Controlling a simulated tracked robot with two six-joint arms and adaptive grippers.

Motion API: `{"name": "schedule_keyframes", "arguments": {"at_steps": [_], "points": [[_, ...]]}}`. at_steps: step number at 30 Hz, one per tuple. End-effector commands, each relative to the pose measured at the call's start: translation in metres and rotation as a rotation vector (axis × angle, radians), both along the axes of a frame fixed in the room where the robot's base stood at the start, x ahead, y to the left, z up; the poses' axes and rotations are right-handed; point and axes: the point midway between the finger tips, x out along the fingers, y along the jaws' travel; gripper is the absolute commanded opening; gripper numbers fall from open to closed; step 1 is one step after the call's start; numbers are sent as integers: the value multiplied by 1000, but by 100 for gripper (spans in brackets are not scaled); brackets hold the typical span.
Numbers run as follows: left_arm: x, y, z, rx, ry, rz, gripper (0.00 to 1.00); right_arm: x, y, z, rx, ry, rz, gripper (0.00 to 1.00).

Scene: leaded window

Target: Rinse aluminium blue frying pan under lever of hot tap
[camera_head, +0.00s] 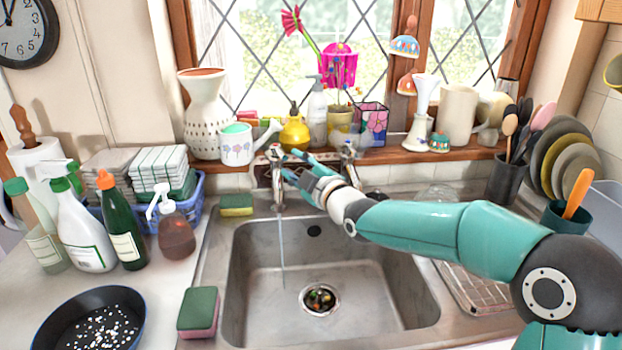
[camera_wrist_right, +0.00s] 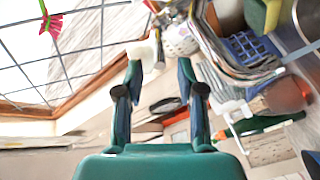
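The frying pan (camera_head: 68,318) is dark inside with a blue outer rim and many white bits in it. It sits on the counter at the lower left, partly cut off by the frame. The left tap (camera_head: 277,168) stands behind the sink, and a thin stream of water (camera_head: 282,250) runs from it into the basin. A second tap (camera_head: 347,158) is just to its right. I cannot tell which is marked hot. My right gripper (camera_head: 289,164) is open beside the left tap, fingertips close to it; contact is unclear. Its spread fingers also show empty in the wrist view (camera_wrist_right: 159,72). My left gripper is out of view.
The sink basin (camera_head: 360,290) is empty apart from debris in its drain (camera_head: 319,299). Sponges (camera_head: 198,311) lie on the left rim. Spray bottles (camera_head: 78,225) and a soap dispenser (camera_head: 174,225) crowd the left counter. Pots and vases line the windowsill behind the taps.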

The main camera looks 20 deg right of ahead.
Motion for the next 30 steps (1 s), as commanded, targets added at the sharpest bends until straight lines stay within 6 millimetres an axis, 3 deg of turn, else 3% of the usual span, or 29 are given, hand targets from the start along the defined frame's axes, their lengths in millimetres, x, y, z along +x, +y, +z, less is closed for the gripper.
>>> {"name": "schedule_keyframes", "arguments": {"at_steps": [3, 9, 22, 27, 30], "points": [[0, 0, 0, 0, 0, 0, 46, -25, -6, 1, 0, -1, -1, 38], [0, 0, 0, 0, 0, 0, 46, -54, -12, 0, 0, -1, -1, 38], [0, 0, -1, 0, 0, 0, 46, -65, -13, -1, 0, 1, 2, 38], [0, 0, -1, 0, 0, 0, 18, -65, -13, -1, 0, 1, 2, 38], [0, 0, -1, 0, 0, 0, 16, -65, -13, -1, 0, 1, 2, 38]]}}
